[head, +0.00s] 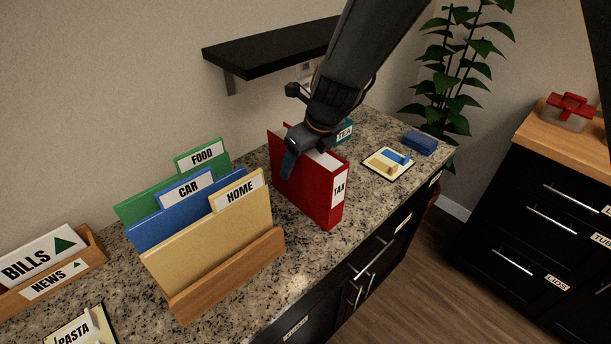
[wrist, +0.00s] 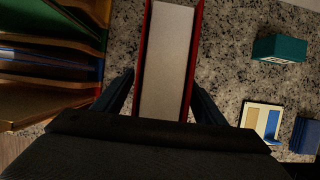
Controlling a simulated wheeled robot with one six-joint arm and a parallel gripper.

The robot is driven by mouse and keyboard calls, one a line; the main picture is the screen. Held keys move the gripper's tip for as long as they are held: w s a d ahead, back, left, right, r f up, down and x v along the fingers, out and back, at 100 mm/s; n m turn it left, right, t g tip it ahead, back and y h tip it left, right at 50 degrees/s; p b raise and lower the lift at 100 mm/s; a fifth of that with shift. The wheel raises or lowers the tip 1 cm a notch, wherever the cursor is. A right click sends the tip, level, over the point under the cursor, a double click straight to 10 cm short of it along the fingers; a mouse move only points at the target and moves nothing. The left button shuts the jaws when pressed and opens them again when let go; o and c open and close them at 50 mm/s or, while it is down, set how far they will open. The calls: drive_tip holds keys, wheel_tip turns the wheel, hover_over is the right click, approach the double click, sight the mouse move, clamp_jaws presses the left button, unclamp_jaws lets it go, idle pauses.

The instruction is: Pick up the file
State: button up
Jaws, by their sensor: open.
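A red file (head: 308,192) with a white TAX label on its spine stands upright on the granite counter, in the middle of the head view. My gripper (head: 291,162) is over its top edge, pointing down, with one dark finger visible against the red side. In the wrist view the file (wrist: 167,62) runs up the middle, its pale pages between red covers. The open fingers of my gripper (wrist: 162,95) lie one on each side of it, with a gap showing on each side. I cannot tell how far down the fingers reach.
A wooden rack (head: 232,276) with FOOD, CAR and HOME folders stands close left of the file. A teal TEA box (head: 345,131) is behind it. A small tray (head: 388,163) and blue block (head: 420,143) lie right. A dark shelf (head: 270,48) hangs above the counter.

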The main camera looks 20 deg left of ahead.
drive_tip(key=shift+f, duration=0.25)
idle(0.7)
drive_tip(key=c, duration=1.4)
drive_tip(key=shift+c, duration=1)
drive_tip(key=shift+r, duration=0.1)
